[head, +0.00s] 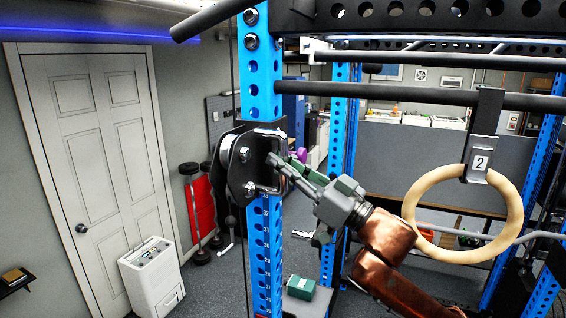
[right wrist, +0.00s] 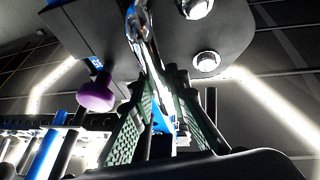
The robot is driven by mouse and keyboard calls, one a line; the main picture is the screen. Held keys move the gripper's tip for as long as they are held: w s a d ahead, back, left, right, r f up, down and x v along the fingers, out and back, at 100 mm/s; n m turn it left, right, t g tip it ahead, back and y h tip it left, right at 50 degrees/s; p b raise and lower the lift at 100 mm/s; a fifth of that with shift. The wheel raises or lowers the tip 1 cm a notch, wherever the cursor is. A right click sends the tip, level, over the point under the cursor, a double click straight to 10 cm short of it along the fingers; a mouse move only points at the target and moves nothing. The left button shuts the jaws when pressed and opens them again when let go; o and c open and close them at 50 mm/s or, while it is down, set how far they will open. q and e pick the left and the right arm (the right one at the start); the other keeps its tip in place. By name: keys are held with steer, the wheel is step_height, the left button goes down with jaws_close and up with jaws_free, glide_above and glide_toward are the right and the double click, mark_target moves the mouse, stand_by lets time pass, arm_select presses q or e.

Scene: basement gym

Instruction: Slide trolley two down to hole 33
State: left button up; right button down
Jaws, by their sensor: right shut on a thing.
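The trolley, a black carriage (head: 236,165) with bolts and a round roller, sits on the near blue upright (head: 263,82). A silver loop handle (head: 271,132) is on its right side. I see no trolley number on it. My right gripper (head: 283,168) is shut on this handle, which runs between its green ribbed fingers in the right wrist view (right wrist: 163,112). A purple knob (right wrist: 97,93) shows left of the fingers there. My left gripper is not in view.
A wooden ring (head: 411,207) and a plate marked 2 (head: 480,162) hang from a black bar at right. Other blue uprights stand behind. A white door (head: 97,150) and white box unit (head: 153,277) are at left. The upright below the trolley looks clear.

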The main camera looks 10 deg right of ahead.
stand_by(0.3)
step_height(320, 180, down, 10)
steer(key=b, duration=0.5)
steer(key=c, duration=1.8)
jaws_free()
steer(key=shift+c, duration=0.2)
steer(key=shift+d, duration=0.1)
steer(key=v, duration=1.2)
